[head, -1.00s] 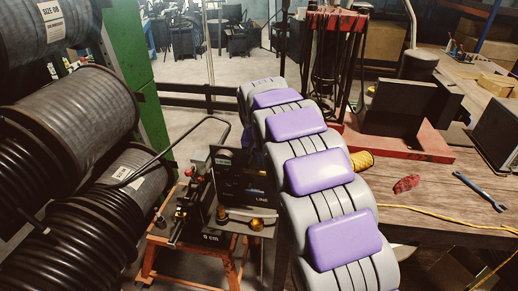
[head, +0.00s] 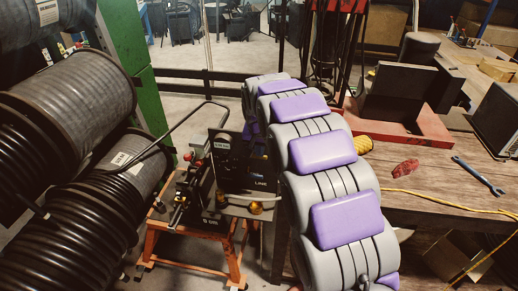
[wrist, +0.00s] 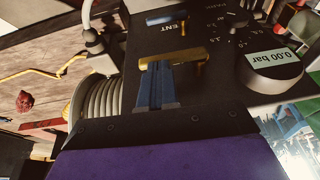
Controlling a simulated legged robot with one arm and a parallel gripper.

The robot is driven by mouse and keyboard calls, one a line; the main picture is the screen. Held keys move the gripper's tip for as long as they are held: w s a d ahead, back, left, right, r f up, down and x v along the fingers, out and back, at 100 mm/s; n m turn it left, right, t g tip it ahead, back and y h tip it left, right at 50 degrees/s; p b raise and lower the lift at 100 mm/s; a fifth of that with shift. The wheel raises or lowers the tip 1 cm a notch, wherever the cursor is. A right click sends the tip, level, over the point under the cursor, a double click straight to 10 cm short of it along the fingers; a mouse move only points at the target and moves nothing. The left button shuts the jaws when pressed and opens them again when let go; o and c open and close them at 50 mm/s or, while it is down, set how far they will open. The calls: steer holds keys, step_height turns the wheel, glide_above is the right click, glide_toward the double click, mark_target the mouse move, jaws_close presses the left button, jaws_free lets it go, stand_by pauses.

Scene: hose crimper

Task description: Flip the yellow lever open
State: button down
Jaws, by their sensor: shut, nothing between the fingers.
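In the wrist view, the yellow lever (wrist: 188,56) lies across a dark control panel (wrist: 215,88), just past my fingertips. My gripper (wrist: 157,66) is shut, with its blue-grey fingers together and pointing at the lever's left part. The fingertips overlap the lever in the picture; whether they touch it I cannot tell. A blue lever (wrist: 175,17) sits beyond it beside lettering ending in "ENT". A round gauge (wrist: 274,68) reads 0.00 bar. In the head view, the dark machine (head: 232,160) stands on an orange stand (head: 236,262); my arm hides my gripper and the yellow lever.
Large hose reels (head: 60,115) crowd the left side. A wooden workbench (head: 440,207) on the right holds a blue wrench (head: 478,174), a red rag (head: 405,166) and a yellow cord (head: 440,198). A ribbed grey hose (wrist: 95,100) shows near my gripper.

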steer(key=shift+d+f+y, duration=0.1)
steer(key=shift+y, duration=0.2)
step_height(320, 180, down, 8)
steer(key=m+t+y+b, duration=0.1)
steer(key=y+b, duration=0.2)
steer(key=y, duration=0.1)
steer(key=t+y+b, duration=0.1)
steer(key=y+b, duration=0.3)
steer(key=y, duration=0.1)
steer(key=shift+r+m, duration=0.2)
steer(key=shift+m, duration=0.2)
steer(key=shift+r, duration=0.15)
steer(key=shift+r, duration=0.7)
steer(key=shift+d, duration=0.15)
